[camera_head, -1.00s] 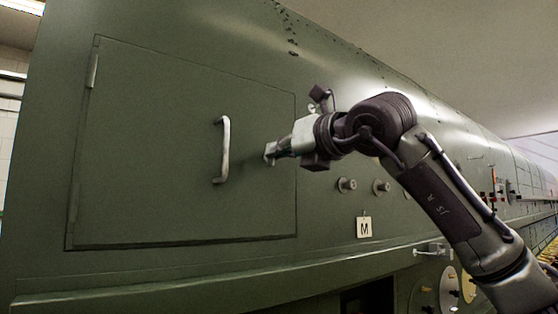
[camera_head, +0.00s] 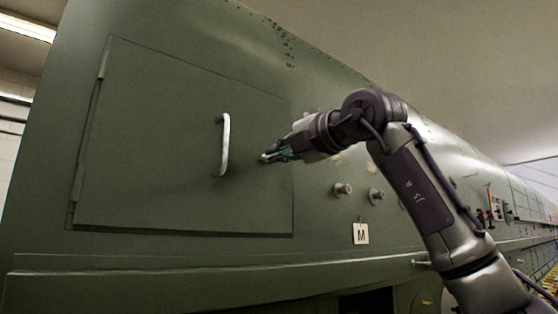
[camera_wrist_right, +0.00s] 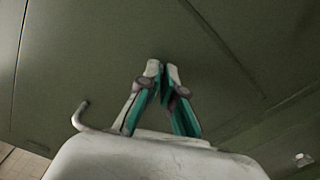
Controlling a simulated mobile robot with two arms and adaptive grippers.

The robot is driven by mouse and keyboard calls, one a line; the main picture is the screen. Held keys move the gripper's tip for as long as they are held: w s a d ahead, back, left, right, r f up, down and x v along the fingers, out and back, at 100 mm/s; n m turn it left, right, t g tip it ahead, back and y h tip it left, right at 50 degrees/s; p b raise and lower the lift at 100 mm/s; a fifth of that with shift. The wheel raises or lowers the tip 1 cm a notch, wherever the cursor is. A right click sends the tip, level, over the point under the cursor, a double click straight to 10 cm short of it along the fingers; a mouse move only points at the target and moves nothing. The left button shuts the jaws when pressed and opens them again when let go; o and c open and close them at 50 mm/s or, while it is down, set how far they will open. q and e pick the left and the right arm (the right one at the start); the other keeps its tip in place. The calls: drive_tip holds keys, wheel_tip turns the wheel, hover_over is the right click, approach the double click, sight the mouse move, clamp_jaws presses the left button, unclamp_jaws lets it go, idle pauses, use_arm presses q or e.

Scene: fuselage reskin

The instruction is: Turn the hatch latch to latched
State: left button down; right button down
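The closed-looking green hatch (camera_head: 160,140) has a pale vertical handle (camera_head: 224,145). My right gripper (camera_head: 265,157) is at the hatch's right part, between the handle and the right edge. In the right wrist view its two teal fingers (camera_wrist_right: 164,72) lean together, their grey tips nearly touching in front of the green surface. I cannot make out the latch separately; it is probably hidden at the fingertips, and I cannot tell whether they grip it. The handle shows as a bent rod (camera_wrist_right: 84,115) at the left of that view. My left gripper is out of view.
Two round knobs (camera_head: 343,189) (camera_head: 376,195) stick out right of the hatch, above a white tag marked M (camera_head: 361,234). A long ledge (camera_head: 150,275) runs below. Red-marked controls (camera_head: 490,210) sit farther along the fuselage.

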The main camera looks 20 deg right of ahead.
drive_tip(key=m+b, duration=0.2)
drive_tip(key=m, duration=0.2)
drive_tip(key=shift+d+f+m, duration=0.1)
drive_tip(key=shift+f+m, duration=0.05)
drive_tip(key=shift+m, duration=0.25)
idle(0.4)
drive_tip(key=c, duration=1.3)
unclamp_jaws()
drive_tip(key=shift+c, duration=0.2)
drive_tip(key=v, duration=1.2)
